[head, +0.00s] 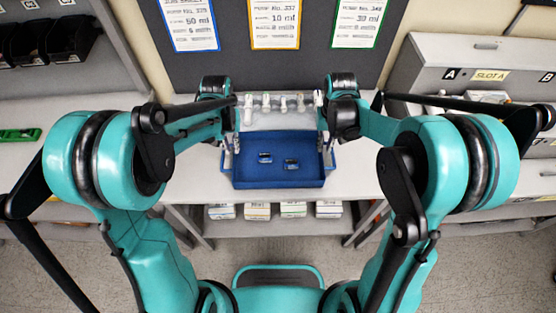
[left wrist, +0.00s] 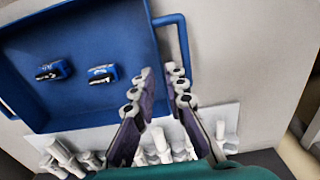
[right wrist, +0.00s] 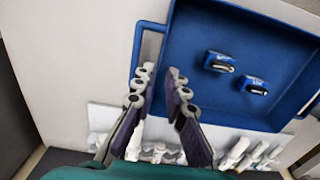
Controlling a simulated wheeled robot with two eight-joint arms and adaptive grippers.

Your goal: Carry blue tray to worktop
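The blue tray (head: 278,178) lies flat on the light worktop (head: 190,182) in the middle of the head view. Two small blue devices (head: 265,157) (head: 291,164) lie inside it. My left gripper (head: 232,147) is at the tray's left side and my right gripper (head: 325,145) at its right side. In the left wrist view the parted fingers (left wrist: 160,72) are over the tray's edge and side handle (left wrist: 186,45). In the right wrist view the parted fingers (right wrist: 158,72) are by the other handle (right wrist: 136,50). Nothing is visibly clamped; handle contact is unclear.
A pale rack with several white fittings (head: 283,103) stands behind the tray. Several boxes (head: 292,209) sit on a shelf below. A grey cabinet (head: 470,62) stands at right. Black bins (head: 65,38) and a green item (head: 19,135) are at left.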

